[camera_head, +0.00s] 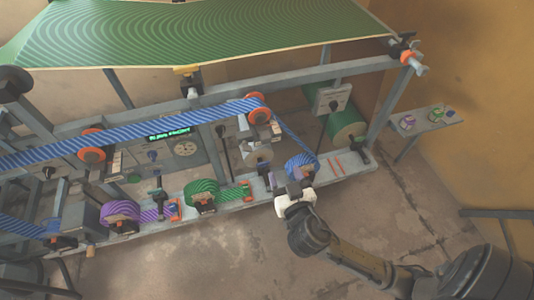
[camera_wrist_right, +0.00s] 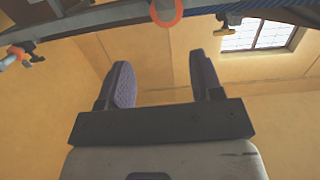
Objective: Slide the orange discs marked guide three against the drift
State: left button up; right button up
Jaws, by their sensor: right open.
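An orange disc (camera_head: 91,155) caps a roller on the left, and another orange disc (camera_head: 257,100) caps a roller further right. The blue striped web (camera_head: 170,125) runs between them. I cannot read any guide number. In the right wrist view an orange ring (camera_wrist_right: 178,12) shows at the top edge, beyond the fingertips. My right gripper (camera_head: 292,187) is open and empty, just in front of the lower blue striped roll (camera_head: 302,165). Its two spread fingers (camera_wrist_right: 164,78) show in the wrist view with nothing between them. My left gripper is out of view.
Purple (camera_head: 121,211) and green (camera_head: 201,192) striped rolls sit along the press's lower beam. A large green striped sheet (camera_head: 190,32) spans the top. A small lit display (camera_head: 168,134) sits behind the web. A side shelf (camera_head: 430,122) holds small items. The floor in front is clear.

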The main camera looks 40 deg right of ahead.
aim_at(267, 139)
jog(key=shift+t, duration=0.5)
jog(key=b+x, duration=0.1)
jog(key=x, duration=0.3)
jog(key=f+b+x, duration=0.1)
jog(key=x, duration=0.3)
jog(key=b+x, duration=0.1)
jog(key=x, duration=0.4)
jog(key=shift+a+f, duration=0.2)
jog(key=shift+f, duration=0.05)
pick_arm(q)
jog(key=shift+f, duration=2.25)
pick_arm(e)
jog(key=shift+x, duration=0.8)
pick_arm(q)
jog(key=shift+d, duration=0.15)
pick_arm(e)
grip_shut()
